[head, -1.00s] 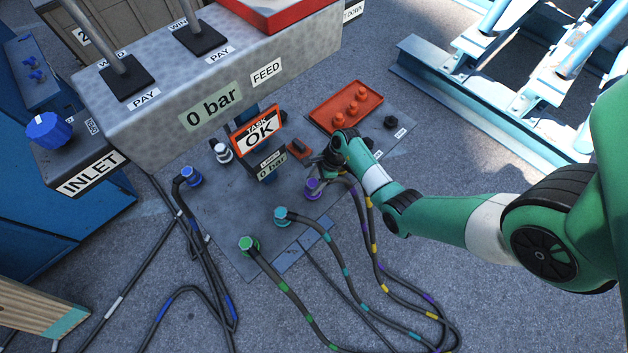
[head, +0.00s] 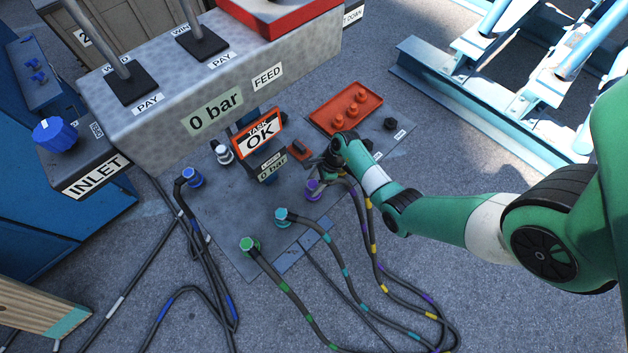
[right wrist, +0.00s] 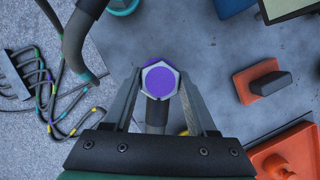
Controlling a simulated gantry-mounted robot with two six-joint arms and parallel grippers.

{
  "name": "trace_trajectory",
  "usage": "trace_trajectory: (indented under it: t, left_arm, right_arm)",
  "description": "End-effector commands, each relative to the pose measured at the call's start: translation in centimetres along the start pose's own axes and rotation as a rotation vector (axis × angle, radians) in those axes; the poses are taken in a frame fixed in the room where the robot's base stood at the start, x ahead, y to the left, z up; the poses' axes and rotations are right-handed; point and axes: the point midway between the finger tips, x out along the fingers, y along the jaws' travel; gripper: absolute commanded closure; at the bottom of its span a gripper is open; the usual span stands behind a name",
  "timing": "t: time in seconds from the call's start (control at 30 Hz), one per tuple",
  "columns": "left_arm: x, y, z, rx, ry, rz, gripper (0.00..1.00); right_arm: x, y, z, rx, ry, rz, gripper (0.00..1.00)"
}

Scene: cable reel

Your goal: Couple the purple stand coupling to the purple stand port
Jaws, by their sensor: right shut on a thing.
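The purple stand coupling (head: 313,188) stands near the right side of the grey base plate, its hose running down and right. My right gripper (head: 324,166) is at it from above. In the right wrist view the coupling's purple hexagonal top (right wrist: 160,80) sits between the two fingers of my right gripper (right wrist: 160,92), which is shut on it. The purple stand port is hidden under the coupling and gripper, so I cannot tell how far the coupling is seated. My left gripper is not in view.
Cyan (head: 283,216), green (head: 250,246) and blue (head: 193,178) couplings stand on the plate (head: 225,215). A sign (head: 259,136) reads "TASK OK"; the gauge below reads 0 bar. A red tray (head: 322,121) lies behind my gripper. A yellow-banded hose (head: 371,225) runs close by.

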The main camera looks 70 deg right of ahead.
Motion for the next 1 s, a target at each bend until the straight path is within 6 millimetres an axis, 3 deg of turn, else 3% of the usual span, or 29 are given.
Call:
trace_trajectory:
  t: [0.57, 0.6, 0.77, 1.0]
  left_arm:
    - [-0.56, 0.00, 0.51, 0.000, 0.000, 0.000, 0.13]
    - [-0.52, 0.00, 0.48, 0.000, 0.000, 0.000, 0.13]
    - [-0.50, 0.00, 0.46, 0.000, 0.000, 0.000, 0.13]
    - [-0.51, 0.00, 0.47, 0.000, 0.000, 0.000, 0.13]
  right_arm:
    - [0.89, -0.08, -0.34, -0.001, -0.001, -0.002, 1.00]
    - [0.85, -0.08, -0.32, -0.001, -0.001, -0.002, 0.39]
    - [0.83, -0.06, -0.32, -0.001, -0.001, -0.002, 0.10]
    - [0.90, 0.02, -0.39, 0.000, 0.001, 0.000, 0.08]
